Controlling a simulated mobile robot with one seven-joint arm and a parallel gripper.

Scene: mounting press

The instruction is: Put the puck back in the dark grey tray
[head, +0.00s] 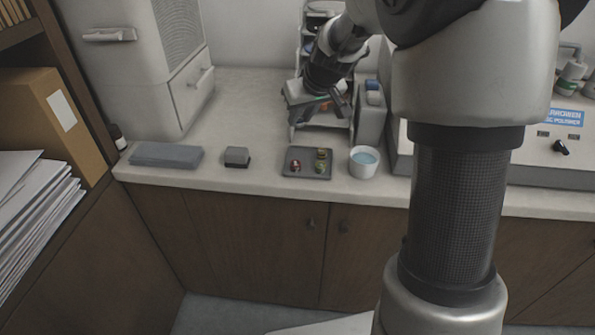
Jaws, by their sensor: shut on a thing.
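The dark grey tray (289,174) lies on the counter near its front edge. A reddish puck and greenish-yellow pucks (321,161) sit in it, with bare room at its left side. My gripper (322,110) is above the counter behind the tray, in front of a light rack. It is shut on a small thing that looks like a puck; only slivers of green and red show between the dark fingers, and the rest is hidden. The gripper is apart from the tray.
A white bowl of bluish liquid (364,162) stands right of the tray. The light rack (311,52) stands behind, and a grey machine (540,158) at right. My arm hides part of the counter.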

